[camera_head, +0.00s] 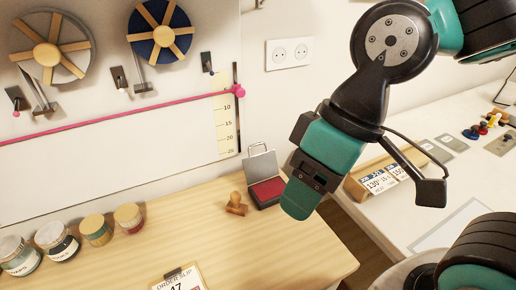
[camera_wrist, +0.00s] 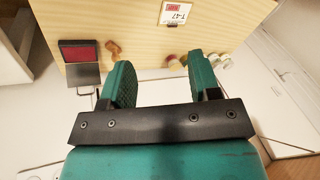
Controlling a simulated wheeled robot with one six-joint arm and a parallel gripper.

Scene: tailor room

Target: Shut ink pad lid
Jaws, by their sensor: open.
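The ink pad (camera_head: 267,191) sits near the right end of the wooden table, by the wall. Its pad is red and its grey lid (camera_head: 261,164) stands up, open, at the back. In the wrist view the red pad (camera_wrist: 79,53) and the grey lid (camera_wrist: 84,75) show at the upper left. My gripper (camera_wrist: 158,78) is open, with nothing between its two teal fingers. In the head view my gripper (camera_head: 296,212) hangs in front of and to the right of the ink pad, apart from it. One finger hides the other there.
A wooden stamp (camera_head: 236,205) stands just left of the ink pad. Several jars (camera_head: 95,229) line the table's left, and an order slip (camera_head: 180,281) lies at its front. A white table (camera_head: 470,185) with a card holder (camera_head: 372,181) is at the right. The wooden table's (camera_head: 300,262) front right is clear.

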